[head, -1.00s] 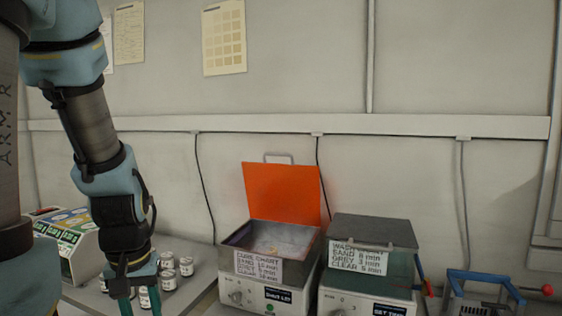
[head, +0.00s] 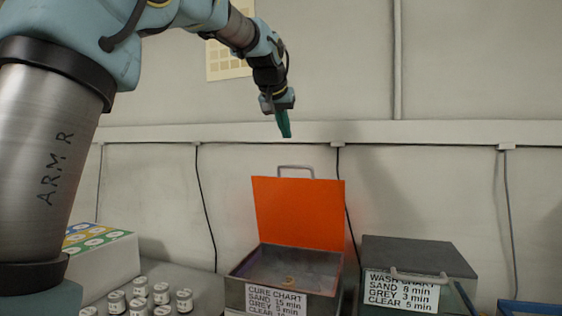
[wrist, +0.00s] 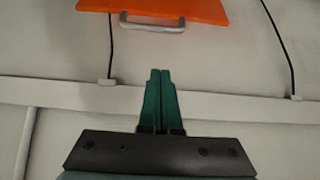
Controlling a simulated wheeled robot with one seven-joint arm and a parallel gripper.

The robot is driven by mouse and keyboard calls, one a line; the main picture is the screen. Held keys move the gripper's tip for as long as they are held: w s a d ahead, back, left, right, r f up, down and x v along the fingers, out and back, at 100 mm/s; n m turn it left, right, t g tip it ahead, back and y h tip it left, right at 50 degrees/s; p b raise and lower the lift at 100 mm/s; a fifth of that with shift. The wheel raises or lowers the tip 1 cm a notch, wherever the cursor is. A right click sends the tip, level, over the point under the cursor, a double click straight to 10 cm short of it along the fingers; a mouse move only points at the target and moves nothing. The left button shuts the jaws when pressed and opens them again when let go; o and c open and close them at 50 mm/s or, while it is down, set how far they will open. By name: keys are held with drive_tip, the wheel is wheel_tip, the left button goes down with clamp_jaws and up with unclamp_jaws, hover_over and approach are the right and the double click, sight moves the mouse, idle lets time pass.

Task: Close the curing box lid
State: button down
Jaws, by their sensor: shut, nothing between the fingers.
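The curing box (head: 312,297) is a metal box with a cure chart label on its front. Its orange lid (head: 298,212) stands open, upright at the back, with a grey handle (head: 296,169) on its top edge. Inside the box a small ring-like orange thing (head: 289,281) lies on the floor. My gripper (head: 285,131) has green fingers, shut and empty, in the air above the lid in the head view. In the wrist view the closed fingers (wrist: 160,75) point toward the lid (wrist: 165,10) and its handle (wrist: 152,26), with a gap between.
A wash box (head: 420,256) with a grey lid, shut, stands right of the curing box. Several small jars (head: 139,287) and a white carton (head: 103,258) are on the left. A blue-framed thing (head: 530,308) is at the lower right. The wall has a rail (head: 420,132) and hanging cables.

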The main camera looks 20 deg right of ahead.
drive_tip(key=p+x, duration=0.2)
drive_tip(key=x, duration=0.2)
drive_tip(key=s+p+x, duration=0.1)
drive_tip(key=p+x, duration=0.1)
drive_tip(key=x, duration=0.2)
drive_tip(key=shift+w+d+f, duration=0.2)
drive_tip(key=shift+d+f, duration=0.05)
drive_tip(key=shift+f, duration=0.15)
drive_tip(key=shift+s+a+f, duration=0.5)
drive_tip(key=shift+s+a, duration=0.05)
drive_tip(key=shift+s+f, duration=0.1)
drive_tip(key=shift+f, duration=0.1)
